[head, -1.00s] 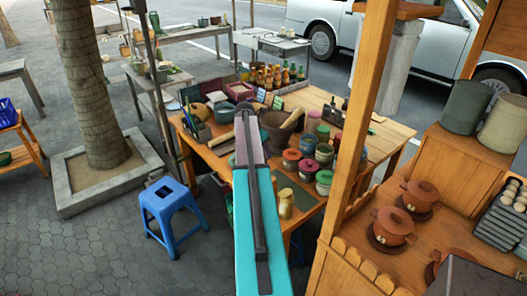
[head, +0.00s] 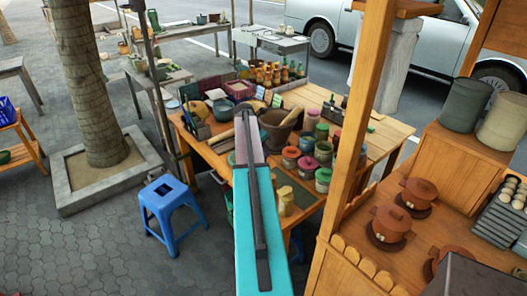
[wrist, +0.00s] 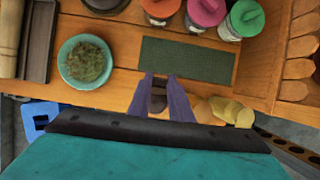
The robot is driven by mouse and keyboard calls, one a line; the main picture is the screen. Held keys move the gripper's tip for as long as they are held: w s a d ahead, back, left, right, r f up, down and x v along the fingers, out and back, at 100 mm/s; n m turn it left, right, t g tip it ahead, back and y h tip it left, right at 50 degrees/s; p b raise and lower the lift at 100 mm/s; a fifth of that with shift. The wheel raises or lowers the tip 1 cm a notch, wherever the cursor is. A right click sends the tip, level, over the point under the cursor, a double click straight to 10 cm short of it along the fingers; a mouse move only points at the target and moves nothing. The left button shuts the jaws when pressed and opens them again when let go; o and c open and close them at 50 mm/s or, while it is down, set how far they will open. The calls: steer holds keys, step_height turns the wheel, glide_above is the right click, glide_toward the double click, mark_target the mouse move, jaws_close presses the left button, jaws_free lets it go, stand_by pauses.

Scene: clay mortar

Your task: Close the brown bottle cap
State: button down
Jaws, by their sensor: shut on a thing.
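My gripper (wrist: 168,97) reaches down to the near edge of the wooden table (wrist: 115,82) in the wrist view. Its two purple-grey fingers are shut on a small dark brown thing (wrist: 158,98), which looks like the brown cap. Most of it is hidden by the fingers, and I cannot tell whether a bottle is under it. In the head view my gripper (head: 248,145) points at the table, and its tips hide what they hold.
A dark green mat (wrist: 185,60) lies just beyond the fingers. A teal bowl of herbs (wrist: 86,62) is to their left. Lidded jars (wrist: 205,15) line the far side. A mortar (head: 272,128), blue stool (head: 170,205) and wooden post (head: 362,120) stand around.

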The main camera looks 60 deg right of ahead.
steer(key=shift+w+a, duration=0.1)
steer(key=a+h+b, duration=0.1)
steer(key=b, duration=0.1)
steer(key=a+h+b, duration=0.1)
steer(key=h+b, duration=0.1)
steer(key=shift+w+f+g, duration=0.15)
steer(key=shift+w+g, duration=0.15)
steer(key=shift+g, duration=0.1)
steer(key=h+b, duration=0.1)
steer(key=a+h+b, duration=0.1)
steer(key=b, duration=0.1)
steer(key=a+g+h+b, duration=0.1)
steer(key=shift+w+a+f+h+b, duration=0.1)
steer(key=shift+w+f+h+b, duration=0.15)
steer(key=shift+w+h+b, duration=0.1)
steer(key=a+f+g+h+b, duration=0.2)
steer(key=f+h+b, duration=0.2)
steer(key=h+b, duration=0.3)
steer(key=w+a+f+g+h+b, duration=0.1)
steer(key=f+h+b, duration=0.3)
steer(key=b, duration=1.3)
steer(key=a+g+h, duration=0.1)
steer(key=h, duration=0.3)
steer(key=shift+w+a+g+b, duration=0.15)
steer(key=shift+a+g+b, duration=0.05)
steer(key=shift+g+b, duration=0.2)
steer(key=c, duration=1.6)
jaws_free()
steer(key=shift+f, duration=0.1)
